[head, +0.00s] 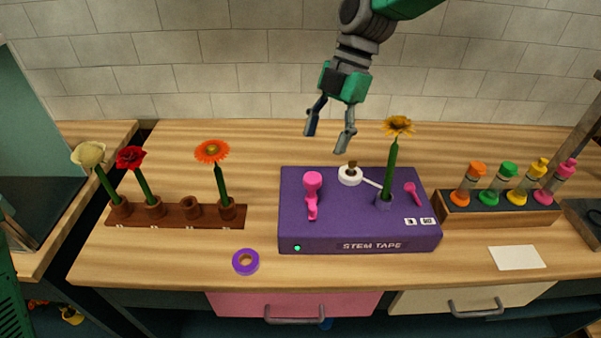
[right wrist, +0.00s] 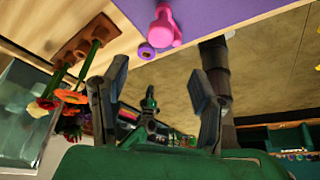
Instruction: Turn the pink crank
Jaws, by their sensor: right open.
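The pink crank (head: 312,192) stands on the left part of the purple stem tape box (head: 340,234), its thick knob upright. It also shows at the top of the right wrist view (right wrist: 163,26). A smaller pink lever (head: 411,193) sits on the right part of the box. My right gripper (head: 329,141) is open and empty, above and behind the box, apart from the crank. Its two spread fingers show in the right wrist view (right wrist: 158,85). A yellow-orange flower (head: 391,160) stands in the box's holder, with a white tape roll (head: 350,175) beside it. My left gripper is not in view.
A brown rack (head: 180,216) with white, red and orange flowers stands at left. A purple tape roll (head: 245,261) lies in front. A wooden block (head: 500,208) with several coloured tubes and a white card (head: 517,257) are at right. The wall (head: 200,60) is behind.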

